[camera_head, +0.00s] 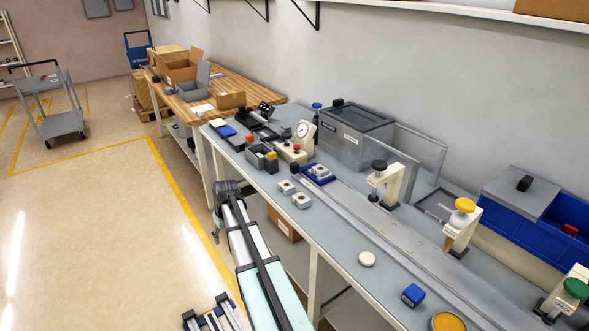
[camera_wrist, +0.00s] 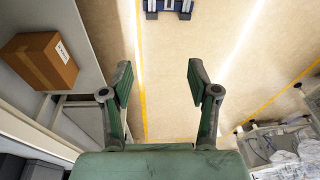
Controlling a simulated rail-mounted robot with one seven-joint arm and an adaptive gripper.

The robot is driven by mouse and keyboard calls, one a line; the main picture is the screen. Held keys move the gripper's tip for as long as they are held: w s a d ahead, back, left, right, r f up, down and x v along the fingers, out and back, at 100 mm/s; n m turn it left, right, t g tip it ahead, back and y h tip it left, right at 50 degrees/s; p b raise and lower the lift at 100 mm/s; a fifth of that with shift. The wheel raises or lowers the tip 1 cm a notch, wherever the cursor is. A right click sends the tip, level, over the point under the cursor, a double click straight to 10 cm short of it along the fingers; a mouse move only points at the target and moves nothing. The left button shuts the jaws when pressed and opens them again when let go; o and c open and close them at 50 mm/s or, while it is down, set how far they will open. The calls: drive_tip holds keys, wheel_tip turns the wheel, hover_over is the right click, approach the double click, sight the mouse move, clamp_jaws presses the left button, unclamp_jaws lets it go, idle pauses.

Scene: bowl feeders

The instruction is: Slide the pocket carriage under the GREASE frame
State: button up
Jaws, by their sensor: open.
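A low blue carriage (camera_head: 309,178) with a pale block (camera_head: 320,170) in it sits at the far left end of the long grey track (camera_head: 360,208) on the bench. Three cream frames stand along the track: one with a black knob (camera_head: 379,166), one with a yellow knob (camera_head: 465,205) and one with a green knob (camera_head: 576,288). Their labels are too small to read, so I cannot tell which is GREASE. No frame stands over the carriage. My gripper (camera_wrist: 160,82) is open and empty in the wrist view, above the floor beside the bench, away from the carriage.
Two pale blocks (camera_head: 301,201) (camera_head: 286,187), a white disc (camera_head: 367,259) and a blue cube (camera_head: 413,295) lie on the bench's near side. A grey lidded bin (camera_head: 352,150) and a blue bin (camera_head: 525,207) stand behind. A cardboard box (camera_wrist: 40,60) is under the bench.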

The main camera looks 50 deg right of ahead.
drive_tip(key=w+d+r, duration=0.1)
drive_tip(key=d+r, duration=0.3)
drive_tip(key=d, duration=0.3)
drive_tip(key=w+d+r+t, duration=0.1)
drive_tip(key=d+r, duration=0.3)
drive_tip(key=d, duration=0.4)
drive_tip(key=w+d+r, duration=0.1)
drive_tip(key=d+r, duration=0.3)
drive_tip(key=d, duration=0.3)
drive_tip(key=m+t+h, duration=0.1)
approach(295, 164)
drive_tip(key=p+x, duration=0.4)
drive_tip(key=x, duration=0.7)
drive_tip(key=shift+f, duration=0.1)
clamp_jaws()
